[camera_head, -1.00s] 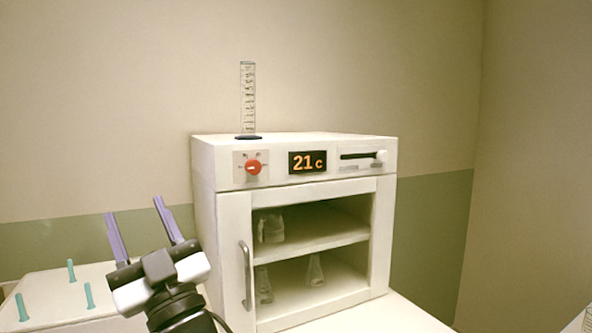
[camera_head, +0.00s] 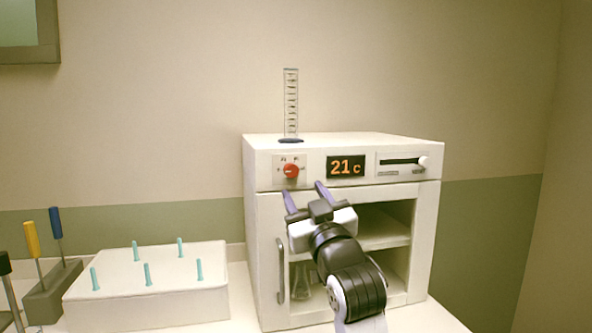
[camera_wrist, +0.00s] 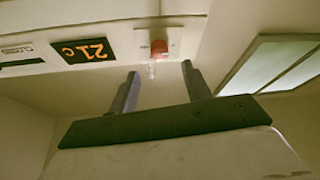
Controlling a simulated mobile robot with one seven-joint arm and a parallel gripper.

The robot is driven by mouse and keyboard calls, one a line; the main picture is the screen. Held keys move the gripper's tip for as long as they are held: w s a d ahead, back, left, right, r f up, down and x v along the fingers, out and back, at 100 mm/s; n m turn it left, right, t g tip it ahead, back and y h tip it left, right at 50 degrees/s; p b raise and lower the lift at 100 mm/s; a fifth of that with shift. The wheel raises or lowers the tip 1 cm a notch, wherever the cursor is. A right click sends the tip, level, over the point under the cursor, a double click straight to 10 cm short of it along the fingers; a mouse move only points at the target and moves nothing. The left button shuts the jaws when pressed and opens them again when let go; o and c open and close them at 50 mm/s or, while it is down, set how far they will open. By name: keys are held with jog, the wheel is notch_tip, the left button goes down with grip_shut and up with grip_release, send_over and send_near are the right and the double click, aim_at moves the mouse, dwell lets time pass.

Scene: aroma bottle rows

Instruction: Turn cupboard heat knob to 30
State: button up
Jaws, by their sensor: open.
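The white cupboard (camera_head: 265,232) has a red heat knob (camera_head: 291,170) on its upper left panel. Its display (camera_head: 346,167) reads 21 C in orange. My gripper (camera_head: 303,188) is open and empty, with its purple fingertips just below and slightly right of the knob in the head view. The wrist view appears upside down. There the knob (camera_wrist: 158,47) shows beyond the gap between the two fingers of my gripper (camera_wrist: 160,69), and the display (camera_wrist: 86,50) is left of it. I cannot tell whether the fingers touch the panel.
A slider (camera_head: 422,161) is right of the display. A graduated cylinder (camera_head: 291,105) stands on the cupboard top. The cupboard's door handle (camera_head: 280,270) is at its left, with glassware inside. A white peg block (camera_head: 150,290) and a screwdriver stand (camera_head: 52,291) are at left.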

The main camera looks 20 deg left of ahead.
aim_at(292, 171)
jog(key=p+x, duration=0.1)
jog(key=x, duration=0.5)
jog(key=shift+w+a+r+p, duration=0.15)
jog(key=shift+w+p, duration=0.05)
jog(key=shift+p, duration=0.15)
jog(key=c, duration=1)
